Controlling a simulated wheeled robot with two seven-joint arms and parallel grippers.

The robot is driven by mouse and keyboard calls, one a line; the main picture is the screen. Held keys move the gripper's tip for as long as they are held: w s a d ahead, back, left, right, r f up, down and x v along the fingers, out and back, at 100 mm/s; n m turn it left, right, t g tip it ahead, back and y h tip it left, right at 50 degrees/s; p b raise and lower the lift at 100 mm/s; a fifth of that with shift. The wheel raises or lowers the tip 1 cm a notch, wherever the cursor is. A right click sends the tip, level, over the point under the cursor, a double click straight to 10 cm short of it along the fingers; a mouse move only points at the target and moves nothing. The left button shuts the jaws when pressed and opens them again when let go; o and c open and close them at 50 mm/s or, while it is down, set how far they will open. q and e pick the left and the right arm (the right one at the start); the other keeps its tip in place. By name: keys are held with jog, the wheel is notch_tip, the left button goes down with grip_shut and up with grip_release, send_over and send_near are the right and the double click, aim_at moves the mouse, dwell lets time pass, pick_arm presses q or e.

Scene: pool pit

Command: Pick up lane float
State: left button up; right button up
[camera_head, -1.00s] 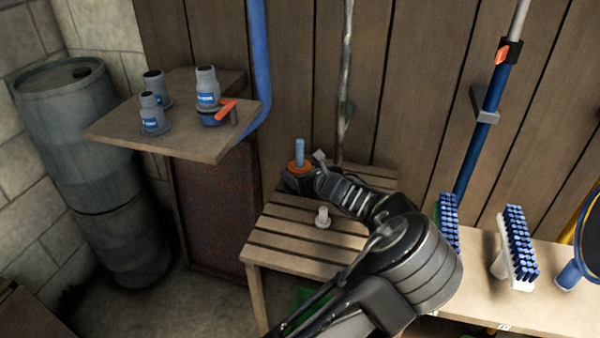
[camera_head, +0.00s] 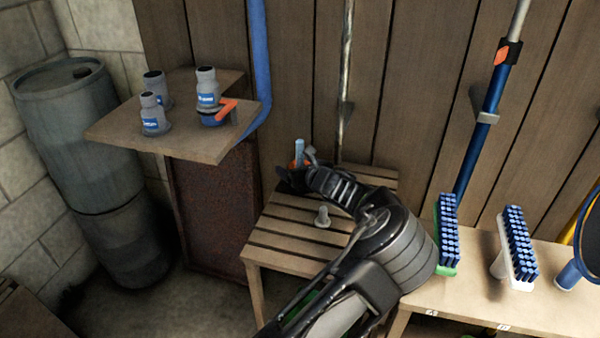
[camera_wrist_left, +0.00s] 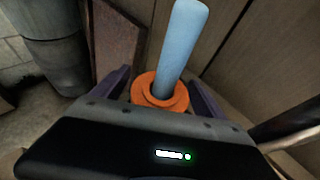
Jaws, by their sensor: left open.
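The lane float is an orange ring-shaped piece (camera_head: 298,163) at the back of the slatted wooden table, mostly hidden by my left gripper in the head view. A pale blue post (camera_head: 299,148) stands up through it. In the left wrist view, the orange float (camera_wrist_left: 147,94) sits between my fingers, with the blue post (camera_wrist_left: 180,45) rising from its middle. My left gripper (camera_head: 292,177) is open, with one dark purple finger on each side of the float. Whether the fingers touch it cannot be told. My right gripper is not in view.
Grey-blue fittings stand on a raised shelf (camera_head: 200,147) to the left. Brushes (camera_head: 517,245) stand on a bench at right. A plank wall is close behind; a barrel (camera_head: 80,150) stands far left.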

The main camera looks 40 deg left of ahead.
pick_arm(q)
jog(key=shift+c, duration=0.5)
jog(key=c, duration=1.3)
